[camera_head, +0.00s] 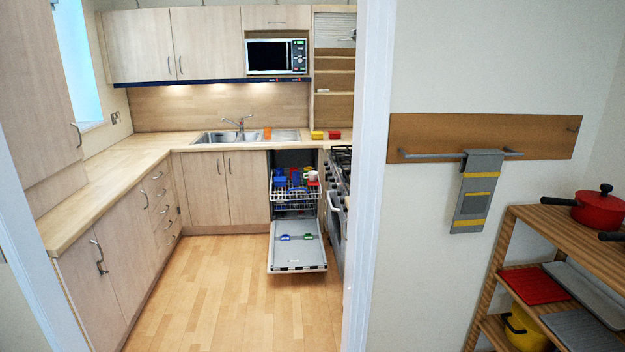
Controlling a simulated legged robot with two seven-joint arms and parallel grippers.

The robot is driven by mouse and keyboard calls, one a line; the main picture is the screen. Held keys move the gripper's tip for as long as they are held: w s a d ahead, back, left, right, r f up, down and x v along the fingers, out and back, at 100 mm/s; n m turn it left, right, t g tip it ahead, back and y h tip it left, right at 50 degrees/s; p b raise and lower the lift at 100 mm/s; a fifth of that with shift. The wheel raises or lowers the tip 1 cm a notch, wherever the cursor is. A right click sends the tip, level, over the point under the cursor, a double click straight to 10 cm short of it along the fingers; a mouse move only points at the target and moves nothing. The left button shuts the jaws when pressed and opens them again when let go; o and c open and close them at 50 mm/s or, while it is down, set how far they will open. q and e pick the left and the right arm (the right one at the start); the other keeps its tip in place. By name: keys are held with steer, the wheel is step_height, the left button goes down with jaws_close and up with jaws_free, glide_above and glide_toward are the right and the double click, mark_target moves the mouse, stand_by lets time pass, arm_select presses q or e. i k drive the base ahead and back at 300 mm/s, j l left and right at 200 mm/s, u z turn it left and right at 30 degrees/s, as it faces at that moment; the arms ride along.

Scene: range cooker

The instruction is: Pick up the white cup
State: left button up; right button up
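A small whitish cup-like thing (312,176) sits at the right side of the dishwasher rack (284,199), among red and blue items. It is too small and far off to tell for sure that it is the white cup. The dishwasher door (297,255) is folded down open at the far end of the kitchen. Neither of my grippers shows in the head view.
A wooden shelf (560,236) with a red pot (598,212) is at right. The range cooker (337,210) stands right of the dishwasher. The wooden floor (205,290) is clear.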

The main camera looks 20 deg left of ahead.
mark_target(311, 176)
steer(key=i+j+u, duration=0.1)
steer(key=u, duration=0.95)
steer(key=i, duration=5.1)
steer(key=i+j+z, duration=0.15)
steer(key=i, duration=0.4)
steer(key=i+j+z, duration=0.2)
steer(key=i, duration=0.35)
steer(key=i+j+z, duration=0.15)
steer(key=i+j, duration=0.15)
steer(key=i, duration=0.2)
steer(key=i+j+z, duration=0.2)
steer(key=i+j, duration=0.15)
steer(key=i, duration=0.15)
steer(key=z, duration=0.6)
steer(key=i+j, duration=0.05)
